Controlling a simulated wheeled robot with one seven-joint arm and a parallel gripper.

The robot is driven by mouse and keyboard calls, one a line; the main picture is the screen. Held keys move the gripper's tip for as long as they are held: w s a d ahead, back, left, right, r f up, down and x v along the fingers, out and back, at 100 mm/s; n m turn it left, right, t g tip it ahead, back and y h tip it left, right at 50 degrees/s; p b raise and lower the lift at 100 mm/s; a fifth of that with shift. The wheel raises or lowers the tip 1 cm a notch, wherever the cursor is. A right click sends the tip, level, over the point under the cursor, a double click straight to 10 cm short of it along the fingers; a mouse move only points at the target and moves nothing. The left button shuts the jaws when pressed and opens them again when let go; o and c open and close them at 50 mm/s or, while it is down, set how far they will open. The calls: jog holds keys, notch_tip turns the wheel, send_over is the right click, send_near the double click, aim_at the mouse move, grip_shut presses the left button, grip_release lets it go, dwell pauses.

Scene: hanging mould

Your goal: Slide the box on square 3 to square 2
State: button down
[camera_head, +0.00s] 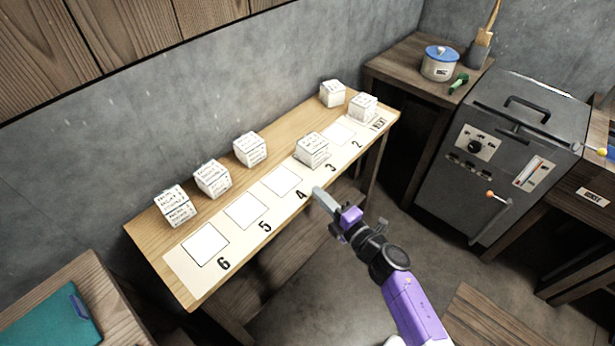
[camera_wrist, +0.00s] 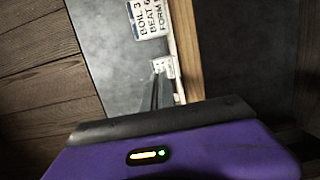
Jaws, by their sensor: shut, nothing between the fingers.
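The white printed box (camera_head: 313,150) sits on square 3 of the paper strip on the bench. Square 2 (camera_head: 341,133) is bare, just right of and behind that box. My gripper (camera_head: 318,192) is shut and empty at the bench's front edge, near the number 4, apart from the box and on its near side. In the wrist view the fingers (camera_wrist: 155,95) point away, with a printed box (camera_wrist: 151,18) above them and a small white printed face (camera_wrist: 163,67) close by; I cannot tell which boxes these are.
Another box (camera_head: 363,107) stands beyond square 2 at the strip's right end, and one (camera_head: 332,93) behind it. Several boxes stand along the bench's back, including one (camera_head: 250,149) left of the square 3 box. Squares 4 (camera_head: 282,181), 5 and 6 are bare.

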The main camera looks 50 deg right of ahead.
aim_at(336, 146)
jog(key=w, duration=0.3)
jog(key=w+d, duration=0.1)
jog(key=w, duration=0.5)
jog(key=shift+w+d, duration=0.35)
jog(key=shift+w, duration=0.05)
jog(key=shift+d+r+p, duration=0.15)
jog(key=shift+d+p, duration=0.25)
jog(key=shift+d, duration=0.85)
jog(key=shift+w+d, duration=0.1)
jog(key=shift+d, duration=0.6)
jog(key=shift+d, duration=0.4)
jog(key=d+b, duration=0.1)
jog(key=d, duration=0.3)
jog(key=d+b, duration=0.1)
jog(key=d, duration=0.4)
jog(key=w+d+b, duration=0.1)
jog(key=d, duration=0.3)
jog(key=shift+w+d, duration=0.1)
jog(key=shift+d, duration=0.3)
